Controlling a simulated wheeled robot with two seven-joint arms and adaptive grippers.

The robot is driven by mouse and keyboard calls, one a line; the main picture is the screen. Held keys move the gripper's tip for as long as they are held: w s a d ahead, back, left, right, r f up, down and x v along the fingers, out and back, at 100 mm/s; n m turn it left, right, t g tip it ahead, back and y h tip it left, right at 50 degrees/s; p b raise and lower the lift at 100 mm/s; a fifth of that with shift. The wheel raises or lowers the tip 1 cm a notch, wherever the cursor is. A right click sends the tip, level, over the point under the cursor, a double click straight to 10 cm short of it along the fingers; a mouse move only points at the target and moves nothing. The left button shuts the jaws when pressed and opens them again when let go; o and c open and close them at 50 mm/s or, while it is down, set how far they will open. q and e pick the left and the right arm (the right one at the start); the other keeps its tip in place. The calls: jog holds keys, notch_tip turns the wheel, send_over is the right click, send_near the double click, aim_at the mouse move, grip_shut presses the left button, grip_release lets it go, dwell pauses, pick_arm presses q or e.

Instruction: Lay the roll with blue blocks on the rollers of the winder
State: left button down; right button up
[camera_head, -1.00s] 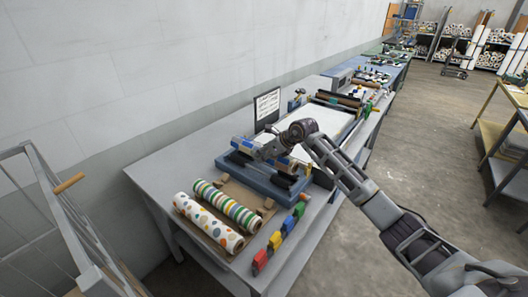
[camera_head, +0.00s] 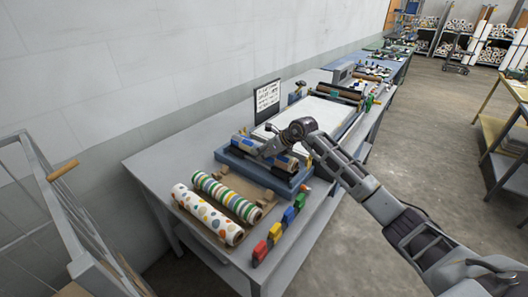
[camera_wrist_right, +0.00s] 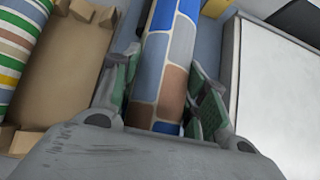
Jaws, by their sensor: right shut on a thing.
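The roll with blue blocks (camera_wrist_right: 170,65) has blue, grey and brown blocks. In the head view (camera_head: 287,163) it lies along the blue winder (camera_head: 266,187), with its middle hidden by my gripper. My right gripper (camera_head: 268,150) is shut around the roll's middle; the wrist view (camera_wrist_right: 163,95) shows green-padded fingers on both sides of it. Dark rollers (camera_head: 236,157) show just below the roll. I cannot tell whether the roll touches them. My left gripper is not in view.
A striped roll (camera_head: 226,198) and a dotted roll (camera_head: 206,215) lie in front of the winder, beside an empty brown cradle (camera_wrist_right: 60,70). Several coloured blocks (camera_head: 275,233) line the table edge. A white sheet bed (camera_head: 305,117) lies behind. A wire rack (camera_head: 60,205) stands left.

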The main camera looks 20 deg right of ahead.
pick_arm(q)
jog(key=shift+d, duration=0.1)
pick_arm(e)
jog(key=o, duration=0.9)
jog(key=shift+c, duration=0.2)
jog(key=o, duration=0.4)
jog(key=shift+o, duration=0.2)
jog(key=shift+f, duration=0.15)
jog(key=shift+v, duration=1.15)
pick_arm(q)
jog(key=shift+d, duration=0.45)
pick_arm(e)
jog(key=shift+v, duration=4.9)
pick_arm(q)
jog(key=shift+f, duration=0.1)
pick_arm(e)
jog(key=shift+s, duration=0.1)
